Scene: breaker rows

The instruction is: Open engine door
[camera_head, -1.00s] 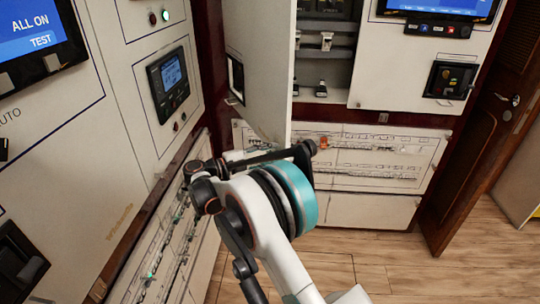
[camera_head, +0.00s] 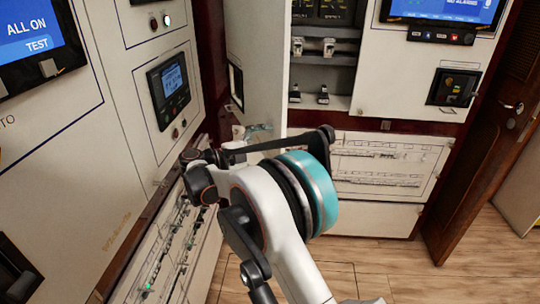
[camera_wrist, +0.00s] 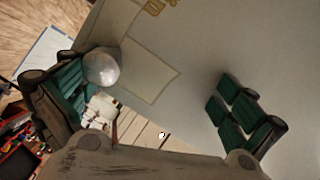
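The white cabinet door (camera_head: 257,60), which I take for the engine door, stands swung out from the cabinet in the head view. Its lower part is hidden behind my arm. In the wrist view a pale panel surface (camera_wrist: 200,45) fills the upper middle, with a round silver knob (camera_wrist: 101,67) at its left edge. My gripper (camera_wrist: 158,105) is open, its teal-padded fingers wide apart. The left finger is close beside the knob; contact cannot be told. The right finger lies over the pale panel.
A left console with a small screen (camera_head: 174,83) runs close beside my arm. Open shelves with breakers (camera_head: 328,47) are right of the door. A lower diagram panel (camera_head: 385,165) and a brown wooden door (camera_head: 485,140) stand further right. Wooden floor (camera_head: 430,270) is free at lower right.

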